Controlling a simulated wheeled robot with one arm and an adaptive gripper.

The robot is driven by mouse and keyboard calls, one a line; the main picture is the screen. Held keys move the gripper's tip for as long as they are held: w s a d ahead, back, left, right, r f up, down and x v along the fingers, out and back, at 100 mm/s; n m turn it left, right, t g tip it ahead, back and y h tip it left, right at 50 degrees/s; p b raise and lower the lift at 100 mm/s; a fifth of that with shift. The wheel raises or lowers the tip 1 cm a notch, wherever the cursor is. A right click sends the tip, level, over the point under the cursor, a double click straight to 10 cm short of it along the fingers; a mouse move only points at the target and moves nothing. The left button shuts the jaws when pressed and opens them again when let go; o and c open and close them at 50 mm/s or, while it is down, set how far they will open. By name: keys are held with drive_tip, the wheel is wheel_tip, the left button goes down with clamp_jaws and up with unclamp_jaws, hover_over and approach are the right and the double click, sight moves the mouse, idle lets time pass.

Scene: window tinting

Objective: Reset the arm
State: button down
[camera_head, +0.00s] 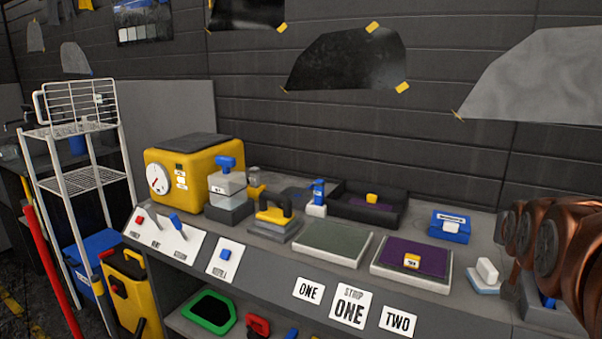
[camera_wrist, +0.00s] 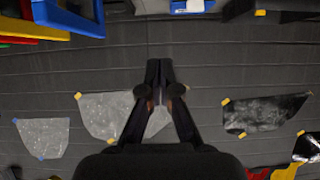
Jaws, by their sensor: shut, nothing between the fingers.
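My gripper (camera_wrist: 159,68) shows in the wrist view with its two dark fingers brought together at the tips, and nothing shows held between them. It faces the dark panelled wall, with pale grey film pieces (camera_wrist: 108,115) behind and beside the fingers. My copper-coloured arm (camera_head: 555,225) shows at the right edge of the head view, beside the right end of the workbench. The gripper itself cannot be made out in the head view.
The bench holds a yellow machine with a dial (camera_head: 188,172), a purple pad (camera_head: 405,258), a grey-green pad (camera_head: 330,243), a black tray (camera_head: 366,207) and a blue box (camera_head: 450,226). A white wire rack (camera_head: 82,180) stands left. Film pieces (camera_head: 345,65) are taped to the wall.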

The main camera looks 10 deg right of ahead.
drive_tip(key=s+a+f+n+g+y+b, duration=0.2)
drive_tip(key=a+f+y, duration=0.1)
drive_tip(key=a+f, duration=0.6)
drive_tip(key=s+a+f+n+g+y+b, duration=0.1)
drive_tip(key=s+a+f+g+y+b, duration=0.15)
drive_tip(key=a+f, duration=0.7)
drive_tip(key=s+a+f+n+g+y+b, duration=0.1)
drive_tip(key=s+a+f+n+g+b, duration=0.2)
drive_tip(key=s+f, duration=0.45)
drive_tip(key=s+a+f+n+g+y+b, duration=0.1)
drive_tip(key=s+a+f+g+b, duration=0.1)
drive_tip(key=s+a+f+g, duration=0.45)
drive_tip(key=s+r+t+p, duration=0.1)
drive_tip(key=s+r+p, duration=0.1)
drive_tip(key=r+p, duration=0.9)
drive_tip(key=s+d+r+t+p, duration=0.1)
drive_tip(key=s+r+p, duration=0.1)
drive_tip(key=r+p, duration=0.9)
drive_tip(key=shift+r+p, duration=0.4)
drive_tip(key=shift+r, duration=0.35)
